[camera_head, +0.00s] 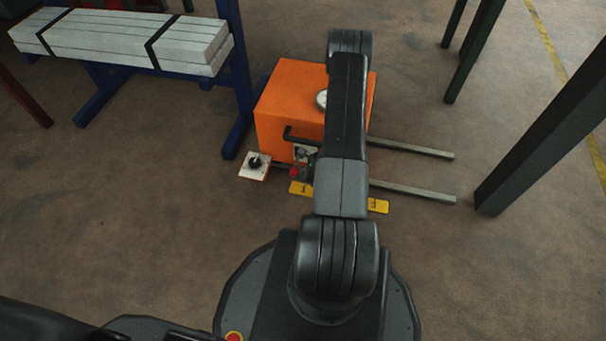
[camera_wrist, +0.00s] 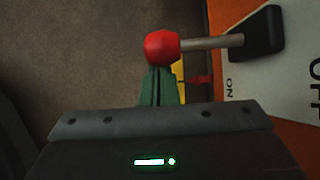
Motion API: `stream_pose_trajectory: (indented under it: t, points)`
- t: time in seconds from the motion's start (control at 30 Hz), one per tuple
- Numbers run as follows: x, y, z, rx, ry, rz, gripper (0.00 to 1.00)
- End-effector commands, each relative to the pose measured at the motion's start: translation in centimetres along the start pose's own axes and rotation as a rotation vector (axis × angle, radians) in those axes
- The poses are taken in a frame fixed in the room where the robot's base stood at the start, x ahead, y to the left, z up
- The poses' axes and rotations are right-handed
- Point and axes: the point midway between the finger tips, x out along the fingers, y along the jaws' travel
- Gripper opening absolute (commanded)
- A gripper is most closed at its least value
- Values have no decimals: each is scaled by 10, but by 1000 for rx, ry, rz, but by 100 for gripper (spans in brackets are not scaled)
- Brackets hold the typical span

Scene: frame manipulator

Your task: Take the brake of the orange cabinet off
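The orange cabinet (camera_head: 287,88) stands on the floor ahead, partly hidden by my arm. A white plate (camera_head: 246,172) at its lower left carries the brake lever's black pivot (camera_head: 254,161). In the wrist view the lever's metal rod (camera_wrist: 212,43) runs left from the black pivot (camera_wrist: 258,35) to a red ball knob (camera_wrist: 161,48). The white plate (camera_wrist: 290,75) there reads ON and OFF. My gripper (camera_wrist: 158,84) has green fingers close together, looking shut, right at the knob's lower edge. The knob hides the fingertips, so contact is unclear. The knob also shows in the head view (camera_head: 294,171).
A blue rack (camera_head: 235,62) holding strapped grey beams (camera_head: 125,42) stands left of the cabinet. Two metal bars (camera_head: 412,148) extend right from it. Yellow plates (camera_head: 378,206) lie in front. Dark posts (camera_head: 545,130) stand at the right.

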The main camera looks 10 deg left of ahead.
Motion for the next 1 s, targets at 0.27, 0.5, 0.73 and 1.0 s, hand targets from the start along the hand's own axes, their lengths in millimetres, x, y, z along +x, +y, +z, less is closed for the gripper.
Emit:
stream_pose_trajectory:
  t: [0.27,0.5,0.73,1.0]
  points:
    - [-8,0,7,32,-4,46,0]
    - [-11,0,10,32,-4,46,0]
    - [-13,0,10,32,-3,45,0]
    - [-13,0,10,31,-3,45,0]
